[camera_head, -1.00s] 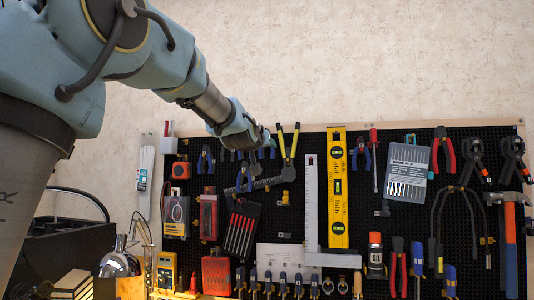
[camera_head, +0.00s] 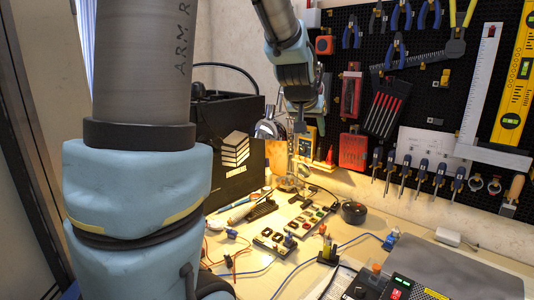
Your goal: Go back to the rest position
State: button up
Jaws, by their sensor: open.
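My arm comes down from the top of the head view, with its large blue and grey links filling the left part. My gripper (camera_head: 299,120) hangs at the arm's end, pointing down above the back of the workbench, in front of the pegboard's lower left side. It is small and partly turned away. It is open, and I see nothing held in it. The pegboard (camera_head: 341,45) stands behind and to the right.
A black case (camera_head: 228,140) stands at the back left, beside my arm. Screwdrivers (camera_head: 421,181) and a yellow level (camera_head: 517,80) hang on the pegboard.

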jog(key=s+a+f+n+g+y, duration=0.3)
jog(key=s+a+f+g, duration=0.3)
jog(key=s+a+f, duration=1)
jog(key=s+a, duration=0.3)
jog(key=shift+s+g+y, duration=0.15)
jog(key=shift+g+y, duration=0.15)
jog(key=shift+d, duration=0.1)
